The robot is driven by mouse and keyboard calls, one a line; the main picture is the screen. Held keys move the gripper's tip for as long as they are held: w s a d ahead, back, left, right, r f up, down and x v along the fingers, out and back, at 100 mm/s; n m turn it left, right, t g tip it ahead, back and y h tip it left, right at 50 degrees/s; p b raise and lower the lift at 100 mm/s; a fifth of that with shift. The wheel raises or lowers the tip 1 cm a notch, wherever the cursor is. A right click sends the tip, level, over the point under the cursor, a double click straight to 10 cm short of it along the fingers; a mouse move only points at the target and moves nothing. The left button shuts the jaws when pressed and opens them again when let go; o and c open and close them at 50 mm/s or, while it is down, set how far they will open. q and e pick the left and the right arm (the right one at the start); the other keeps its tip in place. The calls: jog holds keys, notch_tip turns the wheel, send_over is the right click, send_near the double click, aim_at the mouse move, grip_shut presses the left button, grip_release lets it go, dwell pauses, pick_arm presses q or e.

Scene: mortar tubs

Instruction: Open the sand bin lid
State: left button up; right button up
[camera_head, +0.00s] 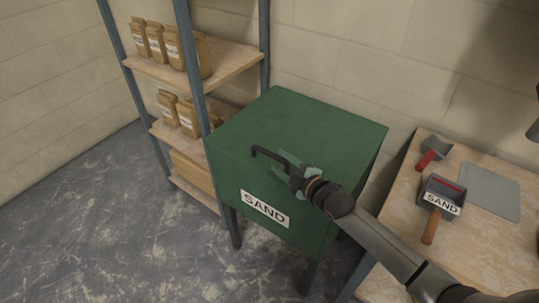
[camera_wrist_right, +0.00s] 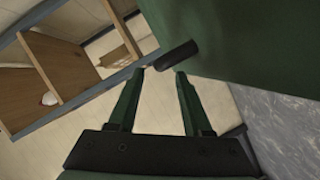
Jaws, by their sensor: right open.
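The green sand bin (camera_head: 232,188) stands in the middle of the head view with a white SAND label (camera_head: 265,208) on its front. Its lid (camera_head: 305,125) lies flat and shut. A black bar handle (camera_head: 268,153) sticks out at the lid's front edge. My right gripper (camera_head: 290,169) is at the right end of the handle. In the right wrist view its two green fingers (camera_wrist_right: 160,73) are apart and empty, with the dark handle (camera_wrist_right: 178,54) just beyond the fingertips, not clasped. My left gripper is not in view.
A shelf rack (camera_head: 228,60) with several paper bags stands close behind and left of the bin. A worktable (camera_head: 470,246) at the right holds a SAND scoop (camera_head: 441,197), another red-handled scoop (camera_head: 432,153) and a grey sheet (camera_head: 488,188). The floor (camera_head: 90,230) at left is clear.

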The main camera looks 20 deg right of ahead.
aim_at(275, 158)
jog(key=shift+b+x, duration=0.4)
jog(key=shift+x, duration=2.55)
jog(key=shift+c, duration=0.3)
grip_shut()
